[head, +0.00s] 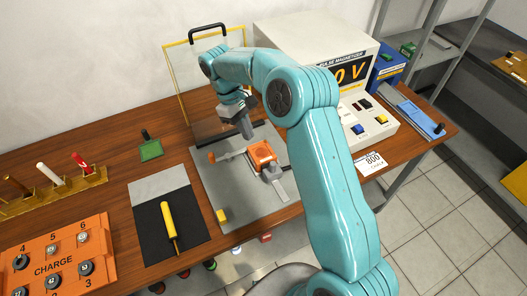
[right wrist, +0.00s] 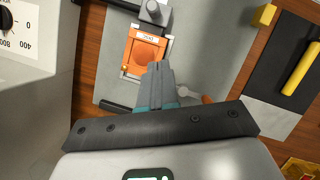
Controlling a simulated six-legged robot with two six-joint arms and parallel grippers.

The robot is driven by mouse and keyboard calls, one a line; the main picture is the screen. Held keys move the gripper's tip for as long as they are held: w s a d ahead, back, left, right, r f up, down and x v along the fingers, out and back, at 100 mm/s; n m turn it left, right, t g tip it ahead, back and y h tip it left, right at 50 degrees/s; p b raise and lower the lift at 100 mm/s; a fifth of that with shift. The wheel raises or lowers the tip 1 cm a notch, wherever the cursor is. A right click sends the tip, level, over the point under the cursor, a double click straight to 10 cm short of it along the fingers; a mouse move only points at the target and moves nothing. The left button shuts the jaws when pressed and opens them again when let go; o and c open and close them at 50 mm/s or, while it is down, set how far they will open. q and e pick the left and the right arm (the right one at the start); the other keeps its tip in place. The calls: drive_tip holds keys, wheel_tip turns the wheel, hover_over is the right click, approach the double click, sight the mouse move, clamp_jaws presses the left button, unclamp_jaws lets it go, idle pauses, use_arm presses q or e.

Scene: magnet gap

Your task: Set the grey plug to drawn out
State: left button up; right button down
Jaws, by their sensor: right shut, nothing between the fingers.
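An orange block (head: 262,154) is mounted on a grey plate (head: 235,210) on the bench; it also shows in the right wrist view (right wrist: 147,52). A grey, plug-like piece with a round end (right wrist: 154,12) sits at the block's near side, on a light grey bar (head: 281,189). I cannot tell how far it is seated. My right gripper (head: 247,132) is above the plate, behind and left of the orange block in the head view. In the right wrist view its fingers (right wrist: 158,72) are together and empty, apart from the grey piece. My left gripper is not in view.
An orange-handled lever (head: 224,156) lies left of the block. A clear yellow-framed screen (head: 180,85) stands behind. A white meter box (head: 375,125) is at right. A yellow tool (head: 168,222) lies on a black mat; an orange charge panel (head: 55,257) is at front left.

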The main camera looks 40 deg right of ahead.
sight(273, 170)
drive_tip(key=s+f, duration=0.1)
drive_tip(key=s, duration=0.1)
drive_tip(key=s+f+p, duration=0.1)
drive_tip(key=s+f, duration=0.1)
drive_tip(key=s+d+f+p, duration=0.1)
drive_tip(key=s+f, duration=0.1)
drive_tip(key=shift+f, duration=0.35)
drive_tip(key=shift+w, duration=0.1)
drive_tip(key=shift+s+a, duration=0.1)
drive_tip(key=shift+s, duration=0.1)
